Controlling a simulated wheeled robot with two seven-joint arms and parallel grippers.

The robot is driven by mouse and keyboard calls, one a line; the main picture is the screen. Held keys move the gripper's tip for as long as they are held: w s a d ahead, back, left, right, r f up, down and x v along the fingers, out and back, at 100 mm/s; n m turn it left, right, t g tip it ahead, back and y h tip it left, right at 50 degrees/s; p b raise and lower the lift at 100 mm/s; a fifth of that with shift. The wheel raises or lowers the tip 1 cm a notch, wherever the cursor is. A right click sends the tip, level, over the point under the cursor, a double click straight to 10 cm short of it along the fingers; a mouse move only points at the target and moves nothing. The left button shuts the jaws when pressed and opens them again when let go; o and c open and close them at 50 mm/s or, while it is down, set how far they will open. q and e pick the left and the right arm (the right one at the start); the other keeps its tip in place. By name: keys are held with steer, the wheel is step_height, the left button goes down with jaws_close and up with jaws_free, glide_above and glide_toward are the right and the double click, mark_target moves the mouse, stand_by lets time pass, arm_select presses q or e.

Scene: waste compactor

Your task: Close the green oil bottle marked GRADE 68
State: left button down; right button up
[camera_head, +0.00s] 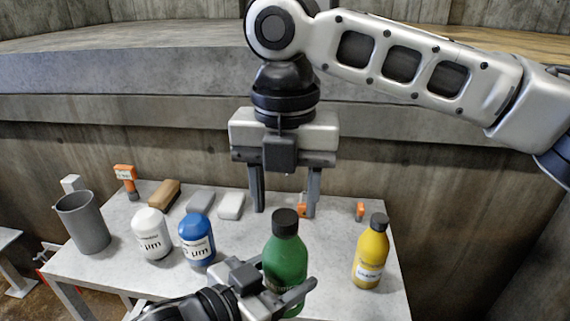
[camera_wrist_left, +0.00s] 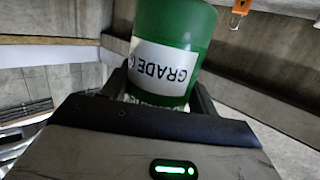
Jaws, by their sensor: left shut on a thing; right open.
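The green oil bottle (camera_head: 287,254) stands upright near the front of the table with a black cap (camera_head: 286,222) on its neck. I cannot tell whether the cap is screwed tight. In the left wrist view the bottle (camera_wrist_left: 188,28) shows a white label (camera_wrist_left: 162,67) reading "GRADE 6", with the rest cut off. My left gripper (camera_head: 285,290) is shut around the lower body of the bottle; its fingers also show at either side in the left wrist view (camera_wrist_left: 160,92). My right gripper (camera_head: 285,212) is open and empty, pointing down above and behind the cap.
A yellow bottle (camera_head: 371,255) with a dark cap stands to the right. White (camera_head: 152,236) and blue (camera_head: 197,240) containers stand left of the green bottle, with a grey cup (camera_head: 83,222) farther left. Several small blocks and orange items line the back. The table (camera_head: 338,222) is bare between the green and yellow bottles.

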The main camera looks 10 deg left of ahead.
mark_target(285, 259)
steer(key=shift+f, duration=1.1)
